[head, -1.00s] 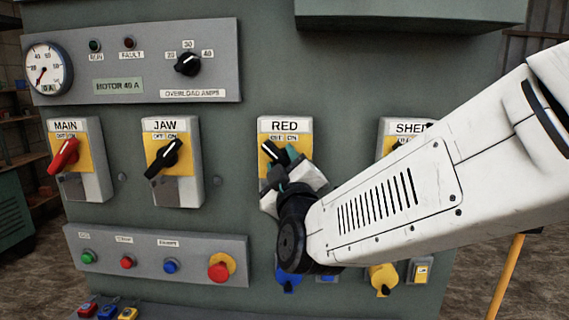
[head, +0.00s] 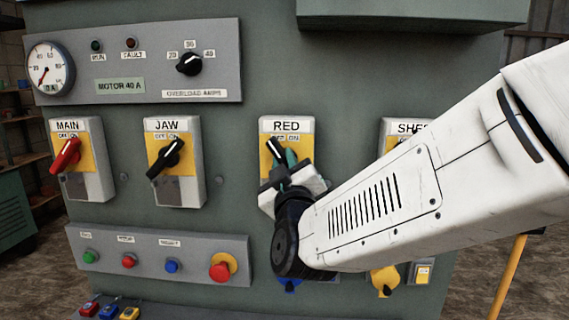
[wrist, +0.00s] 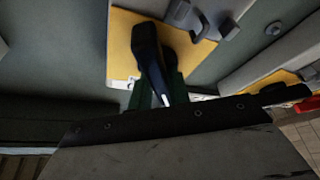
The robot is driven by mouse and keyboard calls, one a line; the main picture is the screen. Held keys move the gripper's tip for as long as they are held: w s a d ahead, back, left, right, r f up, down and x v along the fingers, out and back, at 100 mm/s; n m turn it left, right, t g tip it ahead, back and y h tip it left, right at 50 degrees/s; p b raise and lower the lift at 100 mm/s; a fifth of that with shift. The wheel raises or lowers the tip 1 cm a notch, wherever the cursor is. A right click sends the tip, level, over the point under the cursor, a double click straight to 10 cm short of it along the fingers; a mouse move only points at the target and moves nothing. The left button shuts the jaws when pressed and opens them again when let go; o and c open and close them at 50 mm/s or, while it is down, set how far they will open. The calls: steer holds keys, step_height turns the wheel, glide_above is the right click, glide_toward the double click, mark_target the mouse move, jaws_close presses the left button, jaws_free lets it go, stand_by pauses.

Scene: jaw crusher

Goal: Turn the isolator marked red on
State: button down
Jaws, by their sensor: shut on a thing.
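The isolator marked RED (head: 266,129) is a pale box with a yellow plate on the green cabinet. Its black handle (head: 274,147) leans up and to the left in the head view, by the OFF and ON labels. My gripper (head: 288,160) is shut on this handle, its dark green fingers around the lower part. In the wrist view the handle (wrist: 147,50) runs down between the fingers (wrist: 158,94) in front of the yellow plate. My wrist hides the lower part of the isolator.
The JAW isolator (head: 187,190) stands to the left, MAIN (head: 84,187) beyond it. An isolator at the right (head: 393,127) is partly hidden by my arm. Below are a button panel (head: 195,265) and a yellow padlock-like item (head: 385,279).

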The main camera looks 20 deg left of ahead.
steer(key=m+t+h, duration=0.1)
steer(key=m, duration=0.2)
steer(key=m+t+h, duration=0.1)
steer(key=m, duration=0.2)
steer(key=shift+h, duration=0.4)
steer(key=m+h, duration=0.1)
steer(key=m, duration=0.2)
steer(key=m+h, duration=0.1)
steer(key=m, duration=0.2)
steer(key=shift+t+h, duration=0.4)
steer(key=m+h, duration=0.1)
steer(key=m, duration=0.1)
steer(key=m+h, duration=0.1)
steer(key=m, duration=0.2)
steer(key=shift+h, duration=0.3)
steer(key=shift+m+g+h, duration=0.2)
steer(key=shift+m+h, duration=0.4)
steer(key=shift+m, duration=0.75)
steer(key=shift+m+g+h, duration=0.2)
steer(key=shift+m+h, duration=0.4)
steer(key=shift+m, duration=0.75)
steer(key=shift+d, duration=0.1)
steer(key=c, duration=1.3)
jaws_free()
